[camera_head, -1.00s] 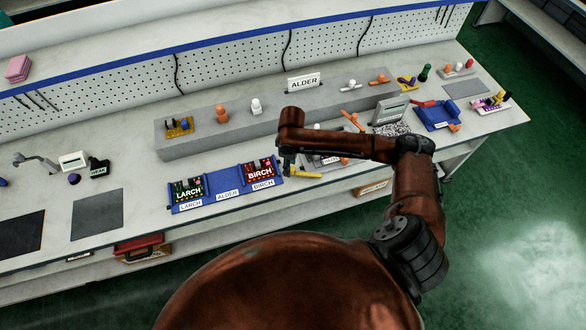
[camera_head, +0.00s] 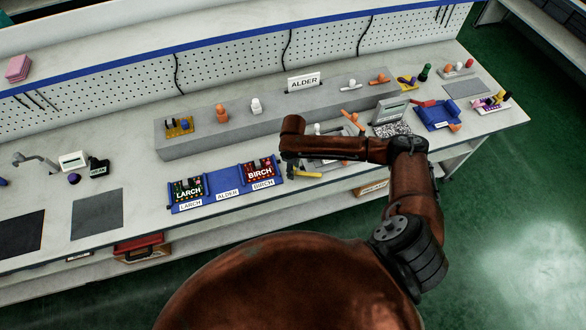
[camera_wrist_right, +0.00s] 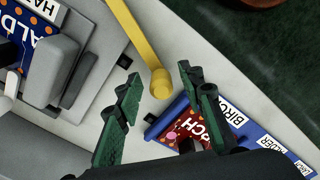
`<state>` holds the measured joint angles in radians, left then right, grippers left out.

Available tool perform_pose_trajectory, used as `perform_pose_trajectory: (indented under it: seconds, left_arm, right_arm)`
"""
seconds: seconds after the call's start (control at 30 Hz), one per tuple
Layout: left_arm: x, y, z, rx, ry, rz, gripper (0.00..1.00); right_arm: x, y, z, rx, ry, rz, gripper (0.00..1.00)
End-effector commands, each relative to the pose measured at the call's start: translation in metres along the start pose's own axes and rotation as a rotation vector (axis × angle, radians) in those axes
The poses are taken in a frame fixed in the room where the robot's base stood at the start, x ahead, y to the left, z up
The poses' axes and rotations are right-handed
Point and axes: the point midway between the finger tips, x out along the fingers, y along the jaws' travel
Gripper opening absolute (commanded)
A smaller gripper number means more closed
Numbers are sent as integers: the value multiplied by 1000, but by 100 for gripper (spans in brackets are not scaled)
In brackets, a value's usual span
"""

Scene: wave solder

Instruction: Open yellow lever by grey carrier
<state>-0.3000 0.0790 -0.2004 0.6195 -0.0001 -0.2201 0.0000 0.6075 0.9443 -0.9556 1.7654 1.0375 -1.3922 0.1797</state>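The yellow lever (camera_head: 309,174) shows near the front edge of the bench, partly behind my right gripper. In the right wrist view the yellow lever (camera_wrist_right: 140,40) runs from the top edge down to a round knob. The grey carrier (camera_wrist_right: 75,60) lies left of the lever there; in the head view my right arm hides most of it. My right gripper (camera_head: 290,170) is above the bench by the lever. In the wrist view the right gripper (camera_wrist_right: 160,102) is open, with the knob just ahead of the gap between its fingers, not clasped. My left gripper is not in view.
A blue tray (camera_head: 228,185) with the LARCH board (camera_head: 188,190) and the BIRCH board (camera_head: 259,171) lies left of the gripper. A long grey raised block (camera_head: 190,148) stands behind. An ALDER sign (camera_head: 304,83) stands on it.

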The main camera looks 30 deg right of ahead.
Motion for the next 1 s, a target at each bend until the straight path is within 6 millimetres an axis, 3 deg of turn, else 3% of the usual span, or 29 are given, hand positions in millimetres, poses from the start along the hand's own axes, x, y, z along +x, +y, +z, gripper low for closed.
perform_pose_trajectory:
  seconds: [0.1,0.6,1.0]
  left_arm:
    - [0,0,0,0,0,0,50]
    - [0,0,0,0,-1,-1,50]
    - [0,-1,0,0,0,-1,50]
  right_arm:
    - [0,0,0,0,0,0,34]
    - [0,0,0,0,0,-1,0]
    - [0,0,0,0,0,-1,0]
